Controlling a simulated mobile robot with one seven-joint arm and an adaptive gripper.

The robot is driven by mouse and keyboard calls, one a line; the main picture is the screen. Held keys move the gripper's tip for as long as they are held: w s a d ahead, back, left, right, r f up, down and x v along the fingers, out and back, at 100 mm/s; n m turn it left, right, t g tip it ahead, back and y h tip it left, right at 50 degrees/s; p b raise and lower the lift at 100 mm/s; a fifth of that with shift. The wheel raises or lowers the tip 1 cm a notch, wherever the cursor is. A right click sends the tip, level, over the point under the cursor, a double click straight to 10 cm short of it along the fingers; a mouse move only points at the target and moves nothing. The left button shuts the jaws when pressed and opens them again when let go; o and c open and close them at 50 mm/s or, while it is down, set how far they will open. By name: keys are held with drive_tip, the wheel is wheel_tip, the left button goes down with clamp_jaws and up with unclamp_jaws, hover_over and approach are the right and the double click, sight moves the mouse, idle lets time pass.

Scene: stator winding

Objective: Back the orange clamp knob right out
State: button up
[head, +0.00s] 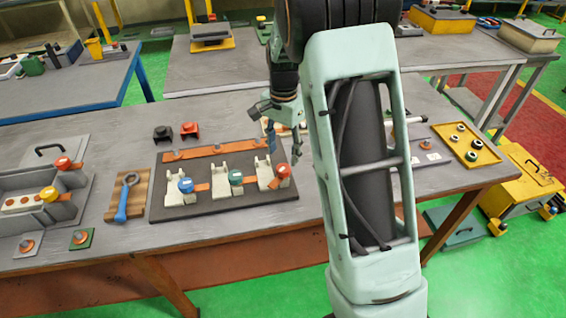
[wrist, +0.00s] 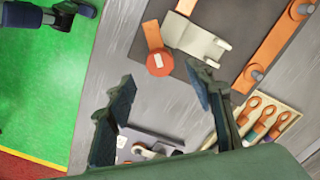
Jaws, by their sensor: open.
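The orange clamp knob (head: 282,170) sits on the rightmost of three white clamps (head: 265,175) on a dark board (head: 175,209). In the wrist view it is a round orange-red disc (wrist: 159,63) with a small white mark, at the edge of the white clamp (wrist: 196,40). My gripper (head: 283,136) is above the right part of the board, near this knob. In the wrist view my gripper (wrist: 160,80) has its fingers spread with nothing between them. The knob shows just beyond the fingertips, apart from them.
Blue (head: 185,185) and green (head: 235,177) knobs sit on the other two clamps. An orange strip (head: 205,151) runs along the board's back. A blue wrench (head: 127,195) lies on a wooden block at left. A grey bin (head: 18,186) and a yellow tray (head: 466,141) stand at opposite ends.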

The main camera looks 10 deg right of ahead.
sight(283, 168)
wheel_tip(283, 168, down, 6)
drive_tip(key=shift+r, duration=0.1)
drive_tip(key=shift+c, duration=0.5)
drive_tip(key=c, duration=1)
